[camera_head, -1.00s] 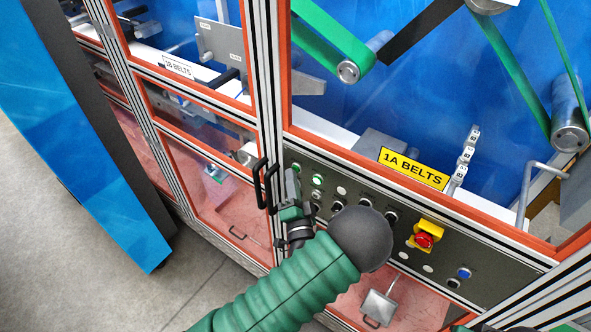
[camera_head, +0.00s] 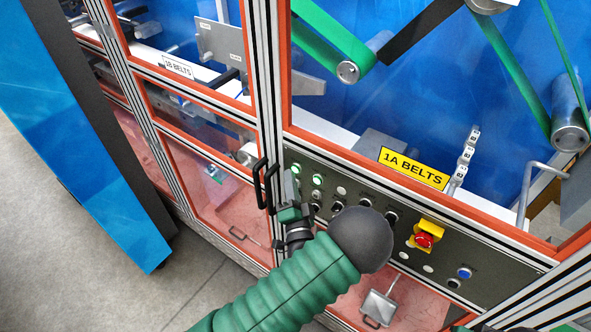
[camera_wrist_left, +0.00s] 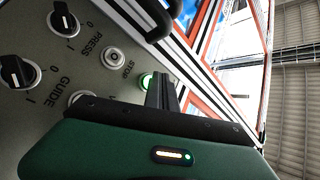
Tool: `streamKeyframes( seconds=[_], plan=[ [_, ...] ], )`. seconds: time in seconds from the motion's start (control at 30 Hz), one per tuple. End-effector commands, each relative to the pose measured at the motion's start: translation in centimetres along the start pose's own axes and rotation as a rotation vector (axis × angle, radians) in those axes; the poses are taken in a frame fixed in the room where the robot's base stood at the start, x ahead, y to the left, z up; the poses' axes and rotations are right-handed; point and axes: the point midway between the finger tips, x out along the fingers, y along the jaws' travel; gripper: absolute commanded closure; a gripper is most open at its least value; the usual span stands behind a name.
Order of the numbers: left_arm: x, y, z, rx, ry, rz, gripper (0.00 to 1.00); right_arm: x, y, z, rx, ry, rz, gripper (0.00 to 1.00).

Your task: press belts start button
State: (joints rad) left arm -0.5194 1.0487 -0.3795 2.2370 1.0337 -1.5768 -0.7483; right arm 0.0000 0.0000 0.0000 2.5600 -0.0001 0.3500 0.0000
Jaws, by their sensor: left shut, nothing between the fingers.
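The grey control panel (camera_head: 385,215) runs below the yellow "1A BELTS" sign. At its left end are two green-lit buttons, an upper left one (camera_head: 296,168) and a lower right one (camera_head: 318,181). My left gripper (camera_head: 291,187) is shut and empty at this end, its fingers close to the upper left button. In the left wrist view the shut fingers (camera_wrist_left: 162,92) stand beside a green-lit button (camera_wrist_left: 146,82) and partly cover it. Whether they touch it, I cannot tell. A small label beside it is hard to read. My right gripper is not in view.
Black door handles (camera_head: 265,186) stick out just left of my left gripper. A red emergency stop on a yellow box (camera_head: 425,236) and a blue button (camera_head: 464,273) are farther right. Black PRESS and GUIDE knobs (camera_wrist_left: 18,72) show in the left wrist view.

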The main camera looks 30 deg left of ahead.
Motion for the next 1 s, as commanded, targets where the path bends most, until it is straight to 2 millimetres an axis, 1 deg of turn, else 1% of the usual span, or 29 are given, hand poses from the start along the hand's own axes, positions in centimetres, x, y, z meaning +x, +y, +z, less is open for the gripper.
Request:
streamKeyframes(
  seconds=[0.1, 0.47, 0.8, 1.0],
  plan=[
    [-0.4, -0.3, 0.4, 0.001, -0.001, 0.001, 1.00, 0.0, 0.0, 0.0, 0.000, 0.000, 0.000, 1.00],
    [-0.7, -0.5, 0.6, 0.000, 0.000, 0.001, 1.00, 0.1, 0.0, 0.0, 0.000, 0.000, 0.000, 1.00],
    [-3.1, -2.2, 2.4, 0.002, -0.001, 0.002, 1.00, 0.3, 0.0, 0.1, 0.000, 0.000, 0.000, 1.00],
    [-3.9, -2.9, 2.9, 0.001, 0.000, 0.000, 1.00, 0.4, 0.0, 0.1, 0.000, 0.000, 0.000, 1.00]
  ],
)
